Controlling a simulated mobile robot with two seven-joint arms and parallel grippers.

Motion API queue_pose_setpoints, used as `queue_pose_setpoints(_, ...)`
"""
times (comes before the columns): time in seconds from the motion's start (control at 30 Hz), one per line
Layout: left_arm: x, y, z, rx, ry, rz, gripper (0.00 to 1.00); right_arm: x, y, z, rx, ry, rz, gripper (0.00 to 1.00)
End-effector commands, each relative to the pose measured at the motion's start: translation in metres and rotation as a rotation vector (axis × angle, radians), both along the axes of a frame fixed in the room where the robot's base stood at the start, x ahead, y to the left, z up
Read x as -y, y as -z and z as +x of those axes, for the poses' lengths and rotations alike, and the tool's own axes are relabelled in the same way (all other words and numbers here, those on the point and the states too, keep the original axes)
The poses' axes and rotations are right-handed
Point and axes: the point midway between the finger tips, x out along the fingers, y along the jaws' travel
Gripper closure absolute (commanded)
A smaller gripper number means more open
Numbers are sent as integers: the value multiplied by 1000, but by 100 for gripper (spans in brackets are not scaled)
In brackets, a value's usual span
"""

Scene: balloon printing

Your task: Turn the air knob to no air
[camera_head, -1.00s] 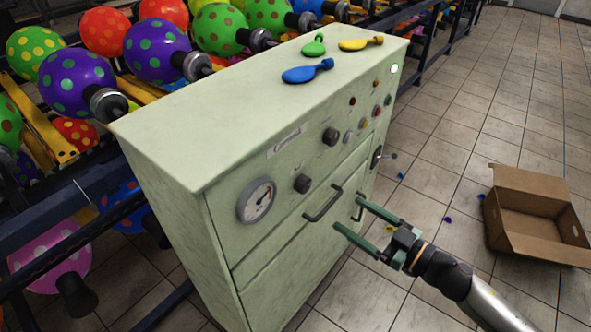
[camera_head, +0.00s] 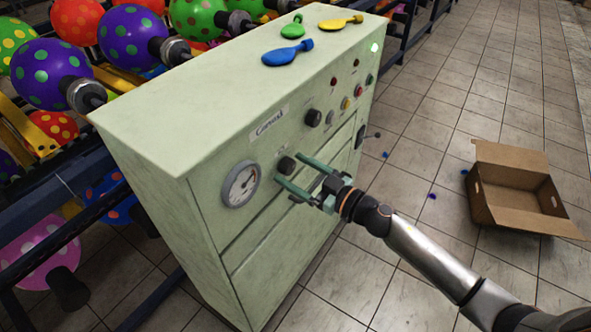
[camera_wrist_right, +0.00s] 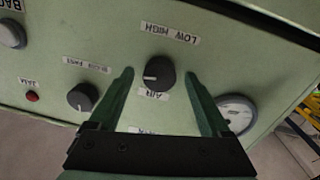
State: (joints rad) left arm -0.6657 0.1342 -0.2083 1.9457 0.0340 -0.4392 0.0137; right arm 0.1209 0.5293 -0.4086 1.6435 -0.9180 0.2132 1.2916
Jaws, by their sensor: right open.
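The air knob (camera_wrist_right: 159,73) is a dark round knob with a pale pointer mark, with an "AIR" label and "LOW HIGH" beside it in the right wrist view. In the head view the air knob (camera_head: 287,165) sits on the cabinet front, right of the pressure gauge (camera_head: 241,184). My right gripper (camera_head: 290,172) is open in front of the knob. In the wrist view its green fingers (camera_wrist_right: 159,75) lie to either side of the knob, with gaps; I cannot tell whether the tips reach the panel. My left gripper is out of view.
The pale green cabinet (camera_head: 160,110) carries deflated balloons (camera_head: 288,53) on top. A second dark knob (camera_head: 313,118) and small buttons lie farther right on the panel. Dotted balloons (camera_head: 52,74) hang on a rack at left. An open cardboard box (camera_head: 515,205) stands on the tiled floor.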

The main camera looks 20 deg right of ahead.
Motion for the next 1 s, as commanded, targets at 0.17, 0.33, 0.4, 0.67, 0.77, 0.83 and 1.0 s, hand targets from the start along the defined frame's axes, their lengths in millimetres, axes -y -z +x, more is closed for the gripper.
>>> queue_pose_setpoints(0.17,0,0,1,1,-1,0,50,-1,0,2,0,0,0,19)
queue_pose_setpoints(0.33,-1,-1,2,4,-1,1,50,-1,0,2,0,0,0,23)
queue_pose_setpoints(0.4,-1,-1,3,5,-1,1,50,-1,0,2,0,0,0,31)
queue_pose_setpoints(0.67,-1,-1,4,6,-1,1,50,-1,0,1,0,0,0,60)
queue_pose_setpoints(0.77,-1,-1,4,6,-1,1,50,-1,0,1,0,0,0,72)
queue_pose_setpoints(0.83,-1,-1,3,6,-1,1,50,-1,0,1,0,0,0,79)
queue_pose_setpoints(1.0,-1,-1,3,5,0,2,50,-1,0,1,0,0,0,98)
